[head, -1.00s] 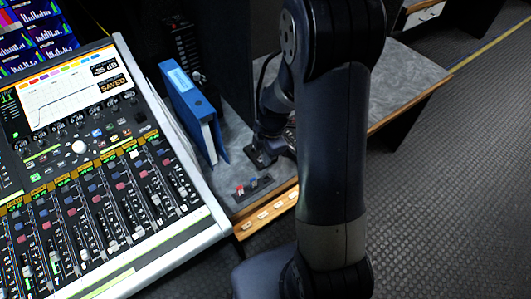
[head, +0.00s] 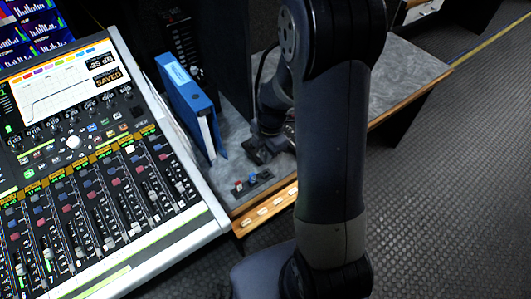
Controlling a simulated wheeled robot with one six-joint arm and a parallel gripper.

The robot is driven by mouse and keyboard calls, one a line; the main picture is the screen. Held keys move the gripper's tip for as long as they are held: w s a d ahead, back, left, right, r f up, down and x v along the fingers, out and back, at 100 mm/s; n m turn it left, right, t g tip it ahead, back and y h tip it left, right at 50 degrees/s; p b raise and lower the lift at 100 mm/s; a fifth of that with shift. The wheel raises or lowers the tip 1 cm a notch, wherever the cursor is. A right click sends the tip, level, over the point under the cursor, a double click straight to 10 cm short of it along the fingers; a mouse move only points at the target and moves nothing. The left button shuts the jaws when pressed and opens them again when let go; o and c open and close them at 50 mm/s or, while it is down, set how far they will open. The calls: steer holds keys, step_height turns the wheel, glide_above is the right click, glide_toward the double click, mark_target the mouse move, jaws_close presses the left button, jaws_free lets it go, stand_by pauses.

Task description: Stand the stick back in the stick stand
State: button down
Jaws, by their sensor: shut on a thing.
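The stick stand is a small dark block (head: 254,187) on the grey worktop near its wooden front edge. A red stick (head: 238,185) and a blue stick (head: 252,178) stand in it, toward its left and middle. My gripper (head: 257,152) is low over the worktop, just behind the stand and apart from it in the picture. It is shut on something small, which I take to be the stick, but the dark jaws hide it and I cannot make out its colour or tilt. My arm covers the worktop to the right of the gripper.
A blue binder (head: 187,104) stands upright left of my gripper. A mixing console (head: 95,180) fills the left side. A dark upright panel (head: 223,65) rises behind the gripper. The worktop (head: 400,75) is bare at the right, with dark floor beyond.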

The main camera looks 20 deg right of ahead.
steer(key=shift+f+b, duration=1.8)
steer(key=shift+f, duration=0.55)
steer(key=shift+f+b, duration=1.3)
steer(key=shift+b, duration=0.4)
steer(key=c, duration=1.4)
jaws_free()
steer(key=shift+r, duration=0.1)
steer(key=shift+c, duration=0.2)
steer(key=shift+r, duration=0.1)
step_height(320, 180, up, 10)
steer(key=d+p, duration=0.1)
steer(key=shift+w+d+r, duration=0.15)
steer(key=shift+w+r, duration=0.05)
steer(key=shift+r, duration=0.05)
